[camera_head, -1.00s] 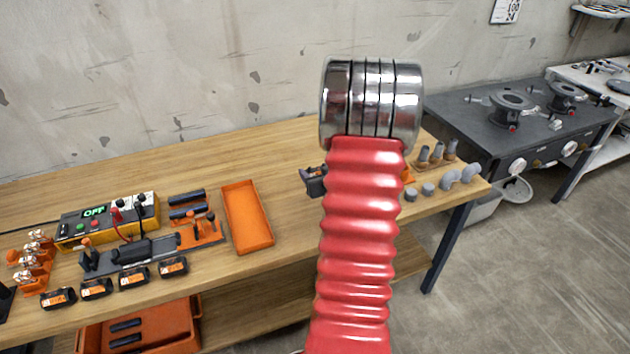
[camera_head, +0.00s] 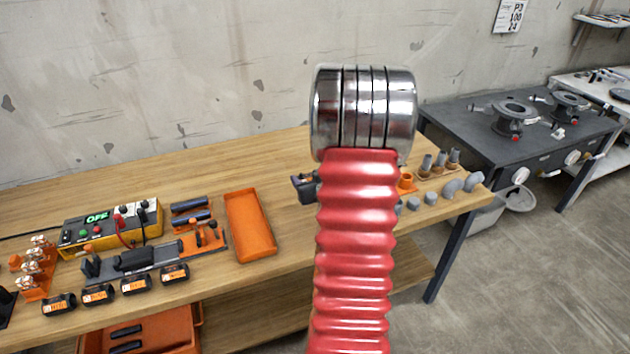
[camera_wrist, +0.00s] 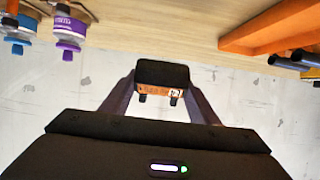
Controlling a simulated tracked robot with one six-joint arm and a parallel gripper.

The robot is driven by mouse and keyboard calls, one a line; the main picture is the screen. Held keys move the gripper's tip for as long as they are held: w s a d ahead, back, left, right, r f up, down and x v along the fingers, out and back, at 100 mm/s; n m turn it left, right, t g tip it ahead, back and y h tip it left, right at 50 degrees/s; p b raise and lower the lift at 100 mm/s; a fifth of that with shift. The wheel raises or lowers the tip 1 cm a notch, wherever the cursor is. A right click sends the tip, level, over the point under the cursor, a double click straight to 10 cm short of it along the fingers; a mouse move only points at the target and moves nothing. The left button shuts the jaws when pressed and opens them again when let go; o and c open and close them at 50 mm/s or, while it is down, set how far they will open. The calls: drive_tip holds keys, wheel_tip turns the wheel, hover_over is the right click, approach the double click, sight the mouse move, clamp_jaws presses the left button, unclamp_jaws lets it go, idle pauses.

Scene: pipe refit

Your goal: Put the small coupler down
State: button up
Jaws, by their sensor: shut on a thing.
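The small coupler (camera_wrist: 162,76) is a black block with an orange label carrying unreadable lettering. In the wrist view it sits between the two fingers of my gripper (camera_wrist: 162,97), which is shut on it. The wooden bench top (camera_wrist: 165,28) fills the top of that view, with no visible contact between coupler and bench. In the head view my red bellows arm hides most of the gripper area. A dark part shows just left of the arm, and I cannot tell whether it is my gripper. Several similar black-and-orange blocks (camera_head: 135,285) stand along the bench's front left.
An orange tray (camera_head: 250,227) lies empty mid-bench. Left of it are a black-and-orange fixture (camera_head: 140,258) and a yellow power box (camera_head: 108,222). Grey pipe fittings (camera_head: 453,188) stand at the right end. Purple (camera_wrist: 68,28) and blue (camera_wrist: 18,27) items show in the wrist view.

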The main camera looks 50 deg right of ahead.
drive_tip(key=w+a+r+n+t+y, duration=0.1)
drive_tip(key=w+a+r+n+y, duration=0.1)
drive_tip(key=w+a, duration=0.85)
drive_tip(key=w+a+r+n+y, duration=0.1)
drive_tip(key=w+a, duration=0.1)
drive_tip(key=a, duration=1)
drive_tip(key=w+a+r+n+y, duration=0.1)
drive_tip(key=a+y, duration=0.1)
drive_tip(key=a, duration=1)
drive_tip(key=w+a+r+n+t+y, duration=0.1)
drive_tip(key=w+a+n+y, duration=0.1)
drive_tip(key=a, duration=1)
drive_tip(key=shift+w+a+r, duration=0.25)
drive_tip(key=shift+w+r, duration=0.05)
drive_tip(key=shift+r, duration=0.1)
drive_tip(key=shift+d, duration=0.1)
